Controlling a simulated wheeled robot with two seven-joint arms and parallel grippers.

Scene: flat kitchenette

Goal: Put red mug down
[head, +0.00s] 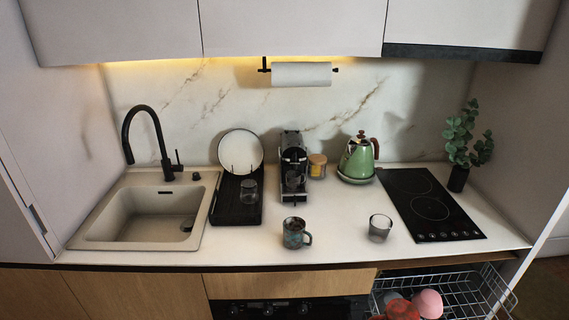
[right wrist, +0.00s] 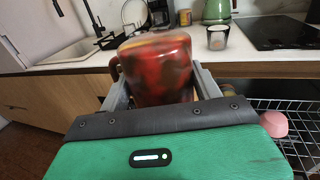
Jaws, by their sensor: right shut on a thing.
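The red mug (right wrist: 158,75) is between the two fingers of my right gripper (right wrist: 162,88), which is shut on it. It is dark red with mottled patches and looks blurred close to the camera. A dark handle shows at its left side. In the right wrist view it appears in front of the counter (right wrist: 70,65). In the head view a red rounded shape (head: 402,310) shows at the bottom edge, partly cut off; I cannot tell surely whether it is this mug. My left gripper is in neither view.
The sink (head: 118,240) is left, the hob (head: 430,207) right. A pulled-out wire rack (head: 455,287) holds a pink cup (head: 429,303). Counter front between mug and glass is clear.

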